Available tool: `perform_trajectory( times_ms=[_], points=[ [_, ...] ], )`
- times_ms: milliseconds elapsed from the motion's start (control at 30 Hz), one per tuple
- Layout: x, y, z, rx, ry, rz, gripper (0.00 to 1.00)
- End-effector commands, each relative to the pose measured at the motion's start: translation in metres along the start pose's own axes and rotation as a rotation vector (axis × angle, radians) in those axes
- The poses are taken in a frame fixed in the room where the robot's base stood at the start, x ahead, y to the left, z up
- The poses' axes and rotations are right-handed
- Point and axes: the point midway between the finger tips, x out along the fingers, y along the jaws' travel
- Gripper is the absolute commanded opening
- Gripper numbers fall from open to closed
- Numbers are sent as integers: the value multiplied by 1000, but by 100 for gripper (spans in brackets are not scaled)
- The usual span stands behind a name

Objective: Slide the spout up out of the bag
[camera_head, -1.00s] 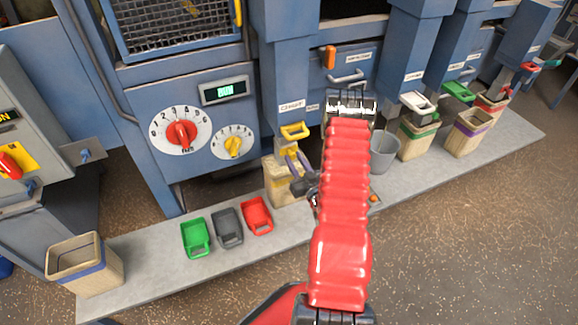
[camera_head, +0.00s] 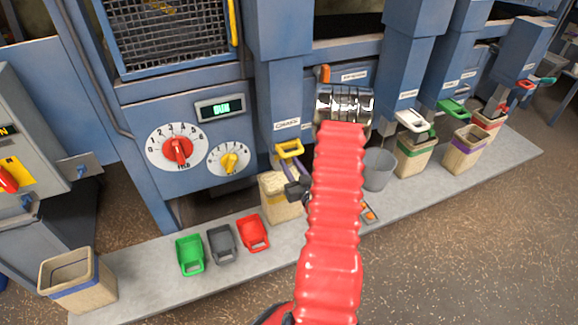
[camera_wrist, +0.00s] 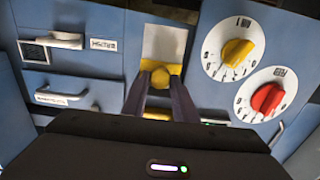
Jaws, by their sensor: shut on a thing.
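The yellow spout (camera_head: 289,148) sits at the front of the leftmost blue chute, under its label. The beige bag (camera_head: 278,203) stands open below it on the grey ledge. My gripper (camera_head: 284,163) is in front of the spout, its dark fingers reaching up to it. In the wrist view the fingertips (camera_wrist: 160,80) are shut on a rounded yellow handle of the spout (camera_wrist: 161,77). A yellow rim shows around a pale opening behind it. Whether the spout's lower end is inside the bag cannot be told; my gripper hides part of it.
Green, grey and red scoops (camera_head: 252,233) lie on the ledge (camera_head: 140,275) left of the bag. A grey bucket (camera_head: 377,170) stands right of my arm. More bags under other chutes stand further right. Red and yellow dials (camera_head: 229,160) are on the panel left of the spout.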

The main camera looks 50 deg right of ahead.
Motion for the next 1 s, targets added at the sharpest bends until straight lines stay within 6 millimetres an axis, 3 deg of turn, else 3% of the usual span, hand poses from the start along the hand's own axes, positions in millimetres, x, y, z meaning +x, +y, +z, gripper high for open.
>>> perform_trajectory(
  times_ms=[33,67,300,667,1000],
  points=[
    [0,0,-6,-2,15,-2,0],
    [0,0,-6,-2,15,-2,28],
    [0,1,-4,-1,10,-1,44],
    [-5,1,-2,-1,7,0,44],
    [-50,2,-1,1,5,3,44]
  ],
)
